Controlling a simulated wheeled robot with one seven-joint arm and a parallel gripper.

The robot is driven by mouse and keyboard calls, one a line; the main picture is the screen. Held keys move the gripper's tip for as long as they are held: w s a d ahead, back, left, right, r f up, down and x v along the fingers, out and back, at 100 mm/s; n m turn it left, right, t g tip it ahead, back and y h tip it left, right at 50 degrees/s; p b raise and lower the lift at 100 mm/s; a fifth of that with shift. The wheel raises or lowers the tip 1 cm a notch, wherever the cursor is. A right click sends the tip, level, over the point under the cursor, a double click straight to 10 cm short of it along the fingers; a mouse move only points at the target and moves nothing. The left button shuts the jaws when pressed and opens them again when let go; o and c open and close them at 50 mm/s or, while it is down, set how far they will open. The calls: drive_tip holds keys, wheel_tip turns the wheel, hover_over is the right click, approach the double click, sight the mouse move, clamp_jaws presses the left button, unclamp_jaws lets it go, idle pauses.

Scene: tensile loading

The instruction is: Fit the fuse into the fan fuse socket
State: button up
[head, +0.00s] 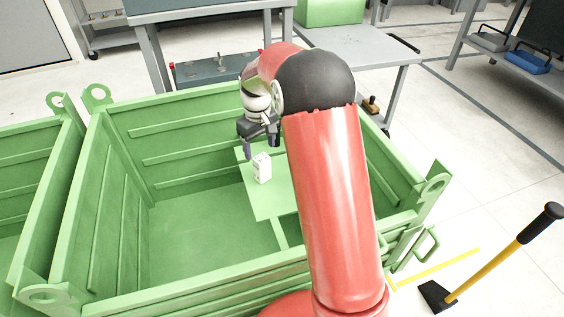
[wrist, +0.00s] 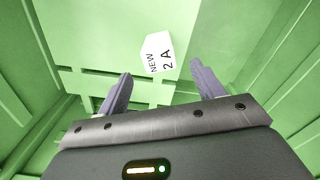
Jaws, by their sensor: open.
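A small white block with the label "NEW 2 A", which looks like the fuse (wrist: 158,52), stands on a light green plate (head: 266,205) inside a green crate. The white block also shows in the head view (head: 262,168). My gripper (wrist: 160,75) is open and empty, with its two grey fingers spread. In the head view my gripper (head: 261,150) hangs just above the block and points down. In the wrist view the block lies beyond the fingertips, between their lines. The fan fuse socket cannot be made out in either view.
The green crate's walls (head: 180,125) rise around the plate and my gripper. A second green crate (head: 30,170) stands at the left. A grey table (head: 350,50) is behind. A yellow-handled tool (head: 490,265) is on the floor at right. The crate's left floor is clear.

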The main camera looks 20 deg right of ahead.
sight(261, 157)
drive_tip(key=f, duration=0.7)
drive_tip(key=shift+s+d+f, duration=0.1)
drive_tip(key=shift+s+f, duration=0.1)
drive_tip(key=shift+f, duration=0.2)
drive_tip(key=shift+c, duration=0.5)
drive_tip(key=c, duration=1.1)
drive_tip(key=shift+r, duration=0.15)
